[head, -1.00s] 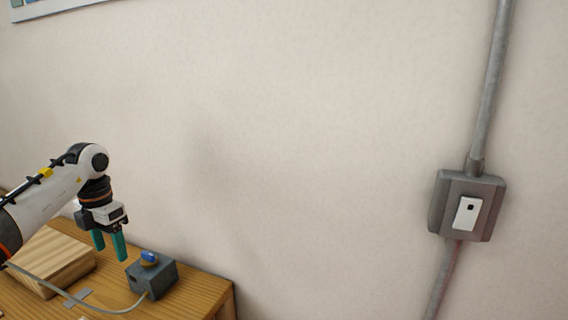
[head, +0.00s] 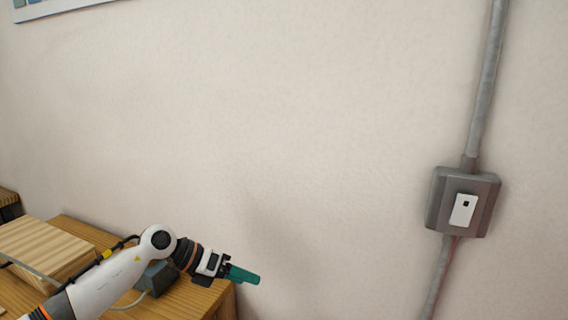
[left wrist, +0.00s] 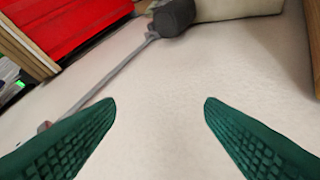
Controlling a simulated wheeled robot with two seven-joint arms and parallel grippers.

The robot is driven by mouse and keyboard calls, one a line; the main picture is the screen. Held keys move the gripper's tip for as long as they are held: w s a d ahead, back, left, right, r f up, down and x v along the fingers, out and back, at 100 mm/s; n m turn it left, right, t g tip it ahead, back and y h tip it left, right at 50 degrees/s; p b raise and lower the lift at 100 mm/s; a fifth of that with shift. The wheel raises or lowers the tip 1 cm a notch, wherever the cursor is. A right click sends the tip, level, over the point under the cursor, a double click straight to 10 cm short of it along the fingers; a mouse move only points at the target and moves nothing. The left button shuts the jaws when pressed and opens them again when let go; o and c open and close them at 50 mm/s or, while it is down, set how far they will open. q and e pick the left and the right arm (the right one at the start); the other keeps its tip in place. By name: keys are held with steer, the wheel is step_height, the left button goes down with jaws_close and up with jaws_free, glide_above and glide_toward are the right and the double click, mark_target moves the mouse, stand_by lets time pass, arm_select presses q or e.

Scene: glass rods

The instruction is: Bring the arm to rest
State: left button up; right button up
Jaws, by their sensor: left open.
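My left gripper (head: 246,275) has green fingers and points right, near the right end of the wooden table (head: 228,297), in front of the pale wall. In the left wrist view its two fingers (left wrist: 160,108) are wide apart with nothing between them. My left arm comes in from the lower left and partly covers a grey box (head: 158,277) on the table. My right gripper is not in view.
A light wooden block (head: 45,250) lies on the table at the left, with a grey cable near it. A grey switch box (head: 446,212) with a white plate and conduit is on the wall. A red panel (left wrist: 75,25) shows in the left wrist view. The wall's middle is clear.

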arm_select(q)
steer(key=s+d+r+n+t+h, duration=0.5)
steer(key=d+r+n+t+h, duration=0.15)
steer(key=n+t, duration=0.6)
steer(key=s+a+f+n+y, duration=0.3)
steer(key=a+f+n+y, duration=0.4)
steer(key=n, duration=0.4)
steer(key=s+a+f+n+y, duration=0.3)
steer(key=a+f+n+y, duration=0.3)
steer(key=n+y, duration=0.4)
steer(key=s+a+f+n+g, duration=0.2)
steer(key=s+f+n+g, duration=0.35)
steer(key=s, duration=0.65)
steer(key=s+a+f+n+g, duration=0.2)
steer(key=s+f+g, duration=0.4)
steer(key=s+f, duration=0.5)
step_height(320, 180, down, 21)
steer(key=s+g, duration=0.1)
steer(key=s, duration=0.1)
steer(key=s+a+f+g, duration=0.1)
steer(key=s+a+f, duration=0.2)
steer(key=s+f, duration=1.4)
steer(key=shift+s+a+f+m, duration=0.15)
steer(key=shift+f+m, duration=0.15)
steer(key=shift+f, duration=0.25)
